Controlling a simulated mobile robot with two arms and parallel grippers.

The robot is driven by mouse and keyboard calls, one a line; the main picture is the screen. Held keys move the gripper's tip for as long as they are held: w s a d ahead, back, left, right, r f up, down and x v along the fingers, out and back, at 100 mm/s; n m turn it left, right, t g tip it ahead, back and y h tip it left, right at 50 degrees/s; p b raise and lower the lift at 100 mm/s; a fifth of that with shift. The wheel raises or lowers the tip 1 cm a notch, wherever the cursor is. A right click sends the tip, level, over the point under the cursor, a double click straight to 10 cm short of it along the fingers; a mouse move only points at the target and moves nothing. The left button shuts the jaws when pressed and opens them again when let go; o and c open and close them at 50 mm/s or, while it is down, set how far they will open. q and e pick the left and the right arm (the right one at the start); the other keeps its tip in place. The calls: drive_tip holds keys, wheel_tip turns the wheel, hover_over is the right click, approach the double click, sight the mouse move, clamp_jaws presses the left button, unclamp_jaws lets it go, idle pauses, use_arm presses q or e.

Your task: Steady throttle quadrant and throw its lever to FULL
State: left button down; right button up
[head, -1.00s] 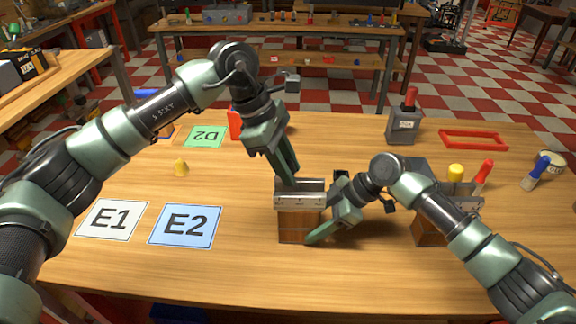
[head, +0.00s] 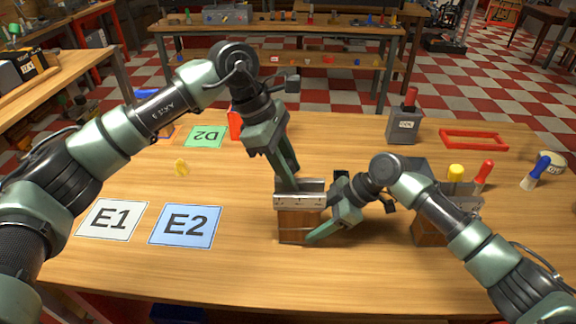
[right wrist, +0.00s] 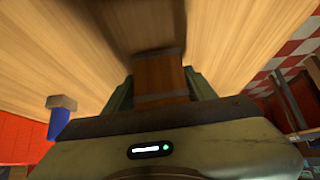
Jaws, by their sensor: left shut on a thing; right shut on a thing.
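The throttle quadrant (head: 299,226) is a wooden box with a grey metal top and a pale marked strip along its front edge. It stands on the table in the middle of the head view. My left gripper (head: 289,182) reaches down into its top from above and is shut; its fingers hide the lever. My right gripper (head: 318,226) is shut on the wooden body from the right, low near the table. In the right wrist view the wooden body (right wrist: 160,76) sits between its two fingers (right wrist: 160,92). The lever's position cannot be seen.
A similar wooden box (head: 428,232) stands to the right, partly behind my right arm. A grey box with a red handle (head: 404,126) and a red frame (head: 473,139) are farther back. Cards E1 (head: 111,220) and E2 (head: 186,226) lie left, with clear table around them.

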idle(0.6)
use_arm(q)
drive_tip(key=shift+w+d+r+y, duration=0.1)
drive_tip(key=shift+d+r+y, duration=0.15)
drive_tip(key=shift+d+y, duration=0.65)
drive_tip(key=d+y, duration=0.2)
drive_tip(key=y, duration=0.1)
drive_tip(key=d+y, duration=0.1)
drive_tip(key=y, duration=0.1)
drive_tip(key=shift+d+f, duration=0.3)
drive_tip(key=shift+d, duration=0.1)
use_arm(e)
drive_tip(key=shift+s, duration=0.1)
use_arm(q)
drive_tip(key=shift+d+f+y, duration=0.25)
drive_tip(key=shift+d+y, duration=0.2)
drive_tip(key=shift+y, duration=0.15)
drive_tip(key=shift+d+f+y, duration=0.2)
drive_tip(key=shift+d+y, duration=0.2)
drive_tip(key=shift+y, duration=0.2)
drive_tip(key=c, duration=1.1)
unclamp_jaws()
drive_tip(key=shift+c, duration=0.2)
